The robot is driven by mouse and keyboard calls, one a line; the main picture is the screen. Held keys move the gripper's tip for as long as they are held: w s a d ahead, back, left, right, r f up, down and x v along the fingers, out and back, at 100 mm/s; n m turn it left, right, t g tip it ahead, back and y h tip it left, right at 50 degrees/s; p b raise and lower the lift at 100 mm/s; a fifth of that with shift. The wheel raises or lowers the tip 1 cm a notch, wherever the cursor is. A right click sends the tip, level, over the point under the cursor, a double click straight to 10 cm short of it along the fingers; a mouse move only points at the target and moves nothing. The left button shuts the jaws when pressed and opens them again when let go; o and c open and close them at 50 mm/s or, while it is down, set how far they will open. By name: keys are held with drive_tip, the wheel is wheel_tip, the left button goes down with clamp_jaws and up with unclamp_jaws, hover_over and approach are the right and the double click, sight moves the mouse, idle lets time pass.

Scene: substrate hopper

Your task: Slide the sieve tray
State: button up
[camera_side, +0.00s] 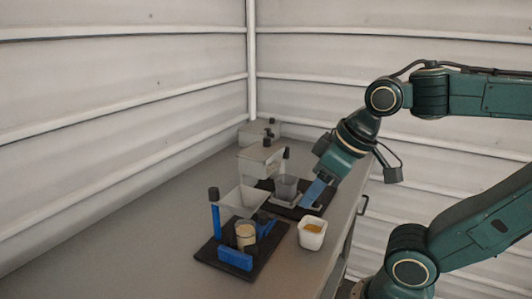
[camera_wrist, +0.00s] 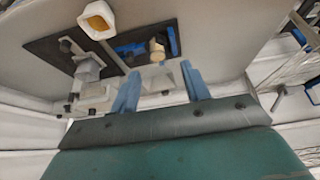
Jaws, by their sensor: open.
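I cannot single out the sieve tray for certain. A front hopper (camera_side: 242,200) with a pale funnel and blue supports stands on a black base, with a jar of tan material (camera_side: 245,235) below its funnel. A second, grey hopper stand (camera_side: 262,158) is behind it, with a grey cup (camera_side: 286,187) beside it on a dark base. My gripper (camera_side: 309,203) points down close to the right of this cup; contact cannot be told. In the wrist view its blue fingers (camera_wrist: 160,68) are apart, with a pale funnel (camera_wrist: 161,80) showing between and beyond them.
A white bowl with orange-yellow contents (camera_side: 312,233) stands near the table's right edge and also shows in the wrist view (camera_wrist: 97,20). A third grey unit (camera_side: 255,136) is at the back. The grey table (camera_side: 120,240) is clear at the left. Ribbed walls enclose it.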

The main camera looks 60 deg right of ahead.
sight(297, 198)
drive_tip(key=w+d+m+g+h, duration=0.1)
drive_tip(key=w+d+g, duration=0.1)
drive_tip(key=w+d, duration=0.35)
drive_tip(key=w+d+m+g, duration=0.1)
drive_tip(key=w+d, duration=0.2)
drive_tip(key=d, duration=0.5)
drive_tip(key=d+f+g, duration=0.1)
drive_tip(key=d+f, duration=0.2)
drive_tip(key=d, duration=0.4)
drive_tip(key=d+f+g+y, duration=0.1)
drive_tip(key=d+f, duration=0.2)
drive_tip(key=d, duration=0.5)
drive_tip(key=shift+s+d+m, duration=0.15)
drive_tip(key=shift+s+m, duration=0.05)
drive_tip(key=shift+m, duration=0.2)
drive_tip(key=shift+f, duration=0.2)
drive_tip(key=shift+f, duration=6.8)
drive_tip(key=shift+c, duration=0.5)
drive_tip(key=shift+w, duration=0.1)
clamp_jaws()
